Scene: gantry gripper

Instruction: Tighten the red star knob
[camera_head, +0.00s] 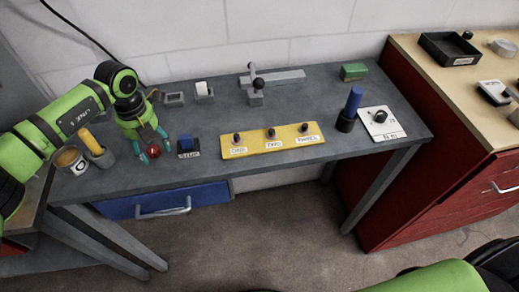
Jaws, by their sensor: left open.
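A small red knob (154,151) sits near the left part of the grey workbench (210,172). It is small and partly covered, so its star shape is not clear. My left gripper (152,146) reaches down from the left with its teal fingertips open. The fingertips are close around the red knob, one on its left and one at its upper right. I cannot tell whether they touch it. My right gripper is out of view; only a green part of my right arm shows at the lower right.
Right of the knob stand a blue block on a black base (187,147) and a yellow panel (250,146) with three black knobs. Two cups (97,153) stand left of the gripper. A blue cylinder (352,103) and a white dial plate (381,124) are at the right.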

